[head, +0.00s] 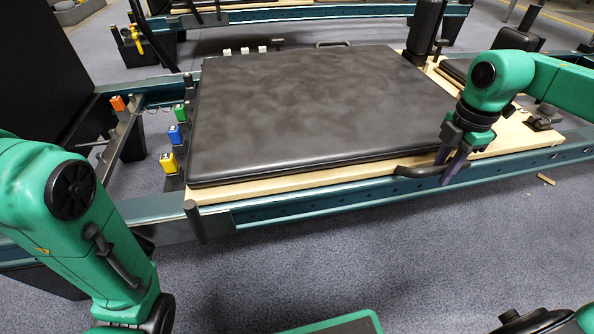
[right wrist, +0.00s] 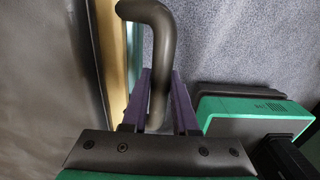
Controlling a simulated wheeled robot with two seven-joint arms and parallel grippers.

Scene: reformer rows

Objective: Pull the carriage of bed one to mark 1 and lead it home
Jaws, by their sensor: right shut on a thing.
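The carriage of the near bed (head: 310,105) is a wide black padded slab on a pale wooden base, sitting on teal rails (head: 380,190). A dark curved handle (head: 415,170) sticks out from its near side, towards the right end. My right gripper (head: 448,170) is shut on this handle. In the right wrist view, its purple fingers (right wrist: 160,100) stand on both sides of the handle (right wrist: 158,45), with the carriage edge to the left. My left arm fills the lower left of the head view, and its gripper is out of the picture. I cannot make out mark 1.
A dark post (head: 194,222) rises at the near left rail. Another bed (head: 290,14) stands behind. Grey floor (head: 400,260) in front is mostly clear.

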